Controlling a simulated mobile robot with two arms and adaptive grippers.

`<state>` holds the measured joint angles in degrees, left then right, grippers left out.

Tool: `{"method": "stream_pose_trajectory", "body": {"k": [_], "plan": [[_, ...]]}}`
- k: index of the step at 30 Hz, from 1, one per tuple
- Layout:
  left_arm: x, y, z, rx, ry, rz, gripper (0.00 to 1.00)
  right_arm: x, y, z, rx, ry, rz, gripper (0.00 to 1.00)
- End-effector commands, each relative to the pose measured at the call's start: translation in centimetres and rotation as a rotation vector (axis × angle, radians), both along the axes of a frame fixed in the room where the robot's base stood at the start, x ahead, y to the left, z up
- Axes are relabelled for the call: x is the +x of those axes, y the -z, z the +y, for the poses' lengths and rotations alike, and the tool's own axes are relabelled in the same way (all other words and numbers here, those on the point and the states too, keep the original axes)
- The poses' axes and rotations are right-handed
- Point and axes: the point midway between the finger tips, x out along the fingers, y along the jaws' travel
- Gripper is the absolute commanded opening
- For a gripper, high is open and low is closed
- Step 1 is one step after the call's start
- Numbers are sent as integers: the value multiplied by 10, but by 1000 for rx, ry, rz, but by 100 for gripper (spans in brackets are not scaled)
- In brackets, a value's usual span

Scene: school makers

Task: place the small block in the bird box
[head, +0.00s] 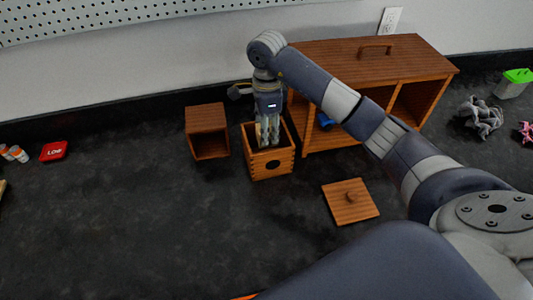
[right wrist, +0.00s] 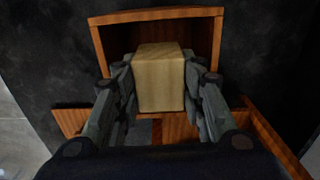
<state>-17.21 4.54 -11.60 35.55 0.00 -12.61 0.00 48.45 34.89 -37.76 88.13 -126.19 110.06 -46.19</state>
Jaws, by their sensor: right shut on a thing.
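The bird box (head: 256,171) is an open-topped wooden box with a dark round hole in its front, standing in the middle of the counter. My right gripper (head: 268,143) points down at its opening, with the fingertips just behind the front rim. I cannot tell how deep they reach. In the right wrist view, it is shut on the small block (right wrist: 160,78), a pale wooden cuboid held between both fingers. A wooden box's rim shows behind the block there. A flat wooden lid with a knob (head: 350,201) lies to the right of the bird box. My left gripper is not in view.
An open wooden cube (head: 206,118) stands close left of the bird box. A large wooden cabinet (head: 372,52) stands behind and right. A red box (head: 54,151) lies far left; grey figures (head: 482,117) sit far right. The counter's left front is clear.

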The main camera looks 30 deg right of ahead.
Motion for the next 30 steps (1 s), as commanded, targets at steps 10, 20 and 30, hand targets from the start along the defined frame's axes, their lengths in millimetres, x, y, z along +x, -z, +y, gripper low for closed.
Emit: {"method": "stream_pose_trajectory", "body": {"k": [10,20,30], "plan": [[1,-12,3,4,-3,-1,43,-1,45,0,0,-3,1,8],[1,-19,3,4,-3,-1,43,0,80,0,1,-5,-1,8],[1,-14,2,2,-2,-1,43,0,83,0,0,-6,-1,41]]}}
